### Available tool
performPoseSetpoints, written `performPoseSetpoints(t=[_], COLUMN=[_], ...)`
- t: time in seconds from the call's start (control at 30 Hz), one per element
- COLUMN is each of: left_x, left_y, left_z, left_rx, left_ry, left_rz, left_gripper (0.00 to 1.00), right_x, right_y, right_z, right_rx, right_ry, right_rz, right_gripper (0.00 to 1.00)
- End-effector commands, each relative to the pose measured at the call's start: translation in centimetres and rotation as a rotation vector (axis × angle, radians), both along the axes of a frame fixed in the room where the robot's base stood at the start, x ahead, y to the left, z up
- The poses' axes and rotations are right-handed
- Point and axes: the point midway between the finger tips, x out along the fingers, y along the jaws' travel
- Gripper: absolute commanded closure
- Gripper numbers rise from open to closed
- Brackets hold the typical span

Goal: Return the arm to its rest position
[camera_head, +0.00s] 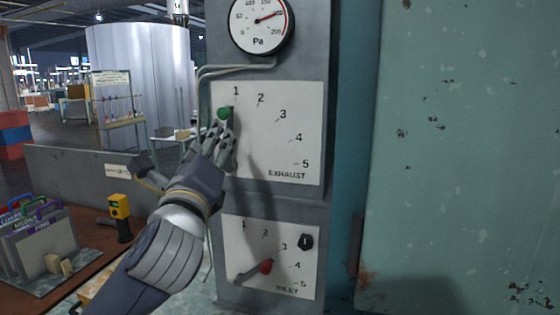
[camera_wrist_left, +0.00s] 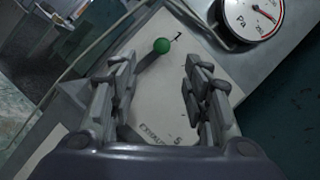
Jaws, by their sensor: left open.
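My left gripper (camera_head: 222,135) is raised in front of the upper EXHAUST panel (camera_head: 262,140). Its fingers are spread apart and empty. In the left wrist view, the open gripper (camera_wrist_left: 160,100) frames the EXHAUST panel (camera_wrist_left: 155,105). A green knob (camera_head: 224,113) sits near mark 1, just beyond the fingertips in the head view. In the wrist view the green knob (camera_wrist_left: 162,46) lies beyond the fingers, with a gap between them. I cannot tell from the head view whether a finger touches it. My right gripper is not in view.
A pressure gauge (camera_head: 262,22) is above the panel. Below is the INLET panel (camera_head: 238,240) with a red-knobbed lever (camera_head: 266,267) and a black knob (camera_head: 306,242). A green wall (camera_head: 460,130) stands right. A yellow handheld device (camera_head: 120,207) and file rack (camera_head: 45,245) are at left.

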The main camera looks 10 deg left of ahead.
Motion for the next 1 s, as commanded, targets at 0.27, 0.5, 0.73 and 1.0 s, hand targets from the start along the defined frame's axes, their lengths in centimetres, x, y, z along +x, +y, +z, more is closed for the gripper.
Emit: performPoseSetpoints(t=[0.27,0.5,0.73,1.0], left_x=[1.1,-1.3,-8.4,-19.5], left_y=[-1.0,-2.3,-3.4,-4.3], left_z=[-9.5,-25.7,-39.7,-50.7], left_rx=[-0.276,-0.83,-1.362,-1.847], left_ry=[0.153,0.402,0.583,0.651], left_rz=[-0.08,-0.073,0.124,0.529], left_gripper=[0.56,0.56,0.56,0.56], right_x=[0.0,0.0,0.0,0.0], right_y=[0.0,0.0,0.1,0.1], right_z=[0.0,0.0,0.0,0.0], right_rx=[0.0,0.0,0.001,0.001], right_ry=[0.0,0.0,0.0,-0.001], right_rz=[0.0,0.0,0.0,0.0], right_gripper=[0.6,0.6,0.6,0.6])
